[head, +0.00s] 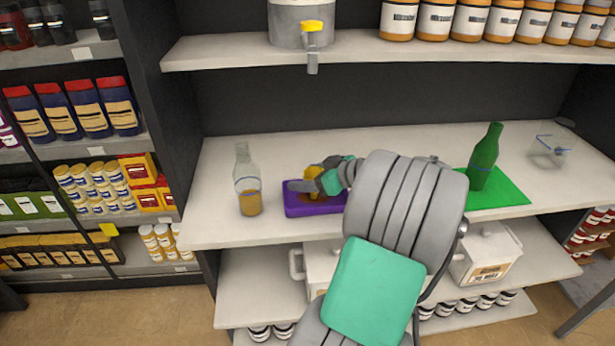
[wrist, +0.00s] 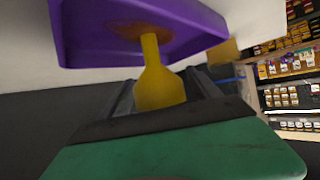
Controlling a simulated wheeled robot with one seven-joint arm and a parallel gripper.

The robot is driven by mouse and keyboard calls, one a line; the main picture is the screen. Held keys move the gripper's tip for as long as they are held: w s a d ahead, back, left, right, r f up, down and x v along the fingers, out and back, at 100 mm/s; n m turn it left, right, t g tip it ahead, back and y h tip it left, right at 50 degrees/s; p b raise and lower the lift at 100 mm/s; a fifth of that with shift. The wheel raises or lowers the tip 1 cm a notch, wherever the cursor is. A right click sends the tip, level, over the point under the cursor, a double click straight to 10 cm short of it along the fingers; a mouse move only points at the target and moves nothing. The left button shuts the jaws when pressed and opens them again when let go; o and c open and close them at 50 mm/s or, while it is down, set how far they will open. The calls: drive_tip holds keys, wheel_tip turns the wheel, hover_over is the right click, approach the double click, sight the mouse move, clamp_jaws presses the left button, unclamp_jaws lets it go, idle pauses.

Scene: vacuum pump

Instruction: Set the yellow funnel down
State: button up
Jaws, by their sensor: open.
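The yellow funnel (head: 314,190) is over the purple tray (head: 300,210) on the shelf. In the wrist view, which looks turned over, the funnel (wrist: 158,86) has its wide part between my fingers. Its narrow stem meets a brown patch (wrist: 130,31) on the tray (wrist: 85,42); I cannot tell whether it bears its full weight there. My gripper (head: 312,183) is open around the funnel, with one dark finger on each side in the wrist view (wrist: 160,95). My arm hides the tray's right part in the head view.
A clear bottle with amber liquid (head: 249,190) stands left of the tray. A green bottle (head: 486,157) stands on a green mat (head: 505,193) to the right. A clear glass vessel (head: 548,150) is farther right. A tank with a yellow tap (head: 312,27) is on the shelf above.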

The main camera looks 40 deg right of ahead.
drive_tip(key=b+v, duration=0.1)
drive_tip(key=v, duration=1.1)
